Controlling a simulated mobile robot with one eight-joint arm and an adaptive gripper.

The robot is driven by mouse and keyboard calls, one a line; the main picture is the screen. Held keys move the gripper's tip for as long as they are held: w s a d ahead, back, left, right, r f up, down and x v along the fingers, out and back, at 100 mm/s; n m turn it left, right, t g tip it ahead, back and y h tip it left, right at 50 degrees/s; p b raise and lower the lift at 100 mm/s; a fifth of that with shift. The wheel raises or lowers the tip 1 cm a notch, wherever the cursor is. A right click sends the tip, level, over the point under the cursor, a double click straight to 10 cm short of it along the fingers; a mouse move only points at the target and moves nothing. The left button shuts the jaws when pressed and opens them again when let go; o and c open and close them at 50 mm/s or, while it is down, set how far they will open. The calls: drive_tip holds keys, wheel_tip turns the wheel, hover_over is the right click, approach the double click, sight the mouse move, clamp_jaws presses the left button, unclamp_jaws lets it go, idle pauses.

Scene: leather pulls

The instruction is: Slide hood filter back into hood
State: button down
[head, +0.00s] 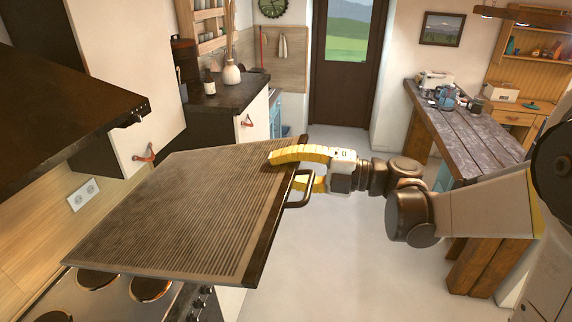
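The hood filter (180,210) is a large flat ribbed panel with a dark front edge and a dark handle (300,190). It is held out in the air above the stove, tilted in the picture. My gripper (283,170) has yellow fingers, one above and one below the filter's right edge near the handle, and appears shut on that edge. The lower finger is mostly hidden. The dark hood (60,105) is at the upper left, apart from the filter's visible edges. The hood's underside opening is not clearly visible.
The stove (120,292) with round burners lies under the filter. A white cabinet (125,60) with a leather pull and a dark counter (225,88) with a vase stand behind. A wooden workbench (470,125) is at the right. The floor (345,255) between is clear.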

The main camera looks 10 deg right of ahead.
sight(238, 166)
drive_tip(key=shift+w+a+r+p, duration=0.2)
drive_tip(key=shift+a+r, duration=0.05)
drive_tip(key=shift+a, duration=0.4)
drive_tip(key=shift+w+a+r+p, duration=0.2)
drive_tip(key=shift+a+r, duration=0.05)
drive_tip(key=shift+a, duration=0.35)
drive_tip(key=shift+b+x, duration=0.35)
drive_tip(key=shift+x, duration=2.3)
drive_tip(key=shift+f, duration=0.1)
drive_tip(key=shift+f+b, duration=0.1)
drive_tip(key=shift+b, duration=0.5)
drive_tip(key=shift+y+b, duration=1.3)
drive_tip(key=shift+b, duration=0.9)
drive_tip(key=shift+a+r+b, duration=0.1)
drive_tip(key=shift+r+b, duration=0.15)
drive_tip(key=shift+b, duration=0.2)
drive_tip(key=shift+f+b, duration=0.25)
drive_tip(key=shift+b, duration=0.05)
drive_tip(key=shift+w+a, duration=0.1)
